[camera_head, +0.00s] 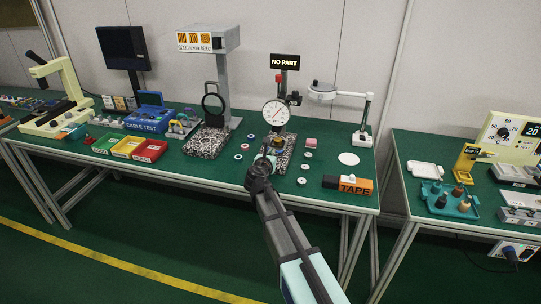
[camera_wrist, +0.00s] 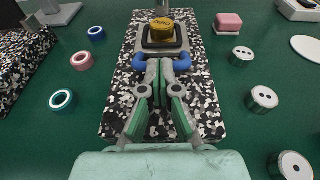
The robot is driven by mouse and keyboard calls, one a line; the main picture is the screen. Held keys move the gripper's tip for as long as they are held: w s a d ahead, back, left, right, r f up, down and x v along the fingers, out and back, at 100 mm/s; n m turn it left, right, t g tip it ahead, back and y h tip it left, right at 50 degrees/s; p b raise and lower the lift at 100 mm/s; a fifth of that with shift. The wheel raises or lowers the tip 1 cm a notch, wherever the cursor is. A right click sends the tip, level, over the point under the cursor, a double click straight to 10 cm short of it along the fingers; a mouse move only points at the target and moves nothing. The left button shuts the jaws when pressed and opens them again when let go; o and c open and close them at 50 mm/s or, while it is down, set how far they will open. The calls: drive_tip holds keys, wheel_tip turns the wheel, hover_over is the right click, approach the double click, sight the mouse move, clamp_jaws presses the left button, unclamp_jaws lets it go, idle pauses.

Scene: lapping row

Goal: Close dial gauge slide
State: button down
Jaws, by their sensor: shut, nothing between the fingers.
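The dial gauge (camera_head: 276,112) has a round white face and stands on a black-and-white speckled base (camera_head: 284,160), under a "NO PART" sign (camera_head: 285,61). The wrist view shows the speckled base (camera_wrist: 118,110) from above. On it lies the grey slide (camera_wrist: 142,40), with a brass piece (camera_wrist: 162,28) in its dark recess and a blue handle (camera_wrist: 140,62) along its near side. My gripper (camera_wrist: 159,68) is shut and empty, its fingertips at the middle of the handle and hiding that part. Contact cannot be told. In the head view my gripper (camera_head: 268,158) partly covers the slide.
Pink and blue rings (camera_wrist: 82,62) lie left of the base. Several metal cylinders (camera_wrist: 262,98) and a pink block (camera_wrist: 228,22) lie right of it. An orange TAPE box (camera_head: 348,185) lies near the table's front edge. A magnifier stand (camera_head: 217,85) rises to the left.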

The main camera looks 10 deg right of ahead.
drive_tip(key=shift+w+r, duration=0.15)
drive_tip(key=shift+w, duration=0.1)
